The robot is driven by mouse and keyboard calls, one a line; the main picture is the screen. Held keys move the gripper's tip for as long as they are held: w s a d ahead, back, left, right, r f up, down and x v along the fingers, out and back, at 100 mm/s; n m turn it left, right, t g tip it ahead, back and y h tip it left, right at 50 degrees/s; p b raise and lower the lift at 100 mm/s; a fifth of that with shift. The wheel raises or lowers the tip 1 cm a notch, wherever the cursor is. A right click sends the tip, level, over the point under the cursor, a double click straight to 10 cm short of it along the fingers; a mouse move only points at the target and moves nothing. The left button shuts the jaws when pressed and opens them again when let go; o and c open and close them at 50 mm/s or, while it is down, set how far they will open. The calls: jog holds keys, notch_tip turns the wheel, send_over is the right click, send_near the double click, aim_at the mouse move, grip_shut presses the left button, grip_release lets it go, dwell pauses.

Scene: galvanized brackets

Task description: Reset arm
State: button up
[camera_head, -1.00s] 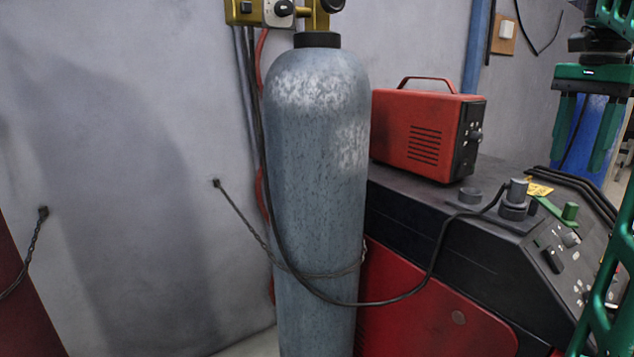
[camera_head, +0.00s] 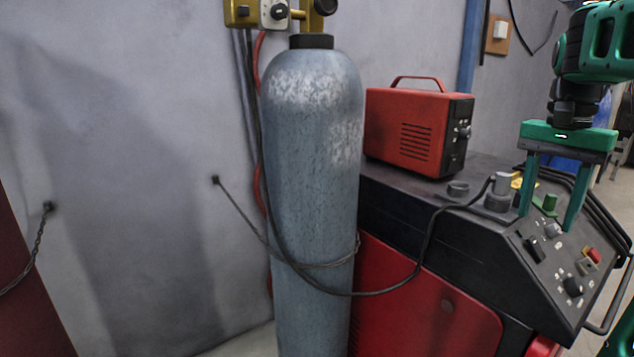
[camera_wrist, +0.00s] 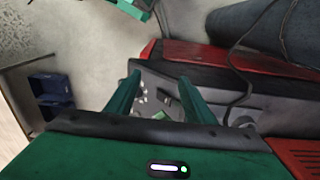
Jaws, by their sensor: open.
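My gripper (camera_head: 548,205) hangs at the right of the head view, its two green fingers pointing down and spread apart with nothing between them. It shows in front of the sloped control panel of the red and black machine (camera_head: 430,300). I cannot tell how far the fingertips are from the panel. In the wrist view my gripper (camera_wrist: 160,82) also shows both fingers apart and empty, with the panel and its knobs beyond them.
A tall grey gas cylinder (camera_head: 312,180) stands in the middle, held by a chain. A red box with a handle (camera_head: 415,130) sits on the machine. A black cable (camera_head: 425,255) loops in front. Blue bins (camera_wrist: 52,92) show in the wrist view.

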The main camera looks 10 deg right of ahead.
jog(key=s+a+f+n, duration=0.3)
jog(key=s+a+f, duration=0.2)
jog(key=f, duration=0.5)
jog(key=s+a+f+n, duration=0.4)
jog(key=s+a+f, duration=0.1)
jog(key=f, duration=0.5)
jog(key=shift+s+y, duration=0.3)
jog(key=shift+s, duration=0.5)
jog(key=c, duration=0.4)
jog(key=shift+a+n, duration=0.2)
jog(key=shift+n, duration=0.1)
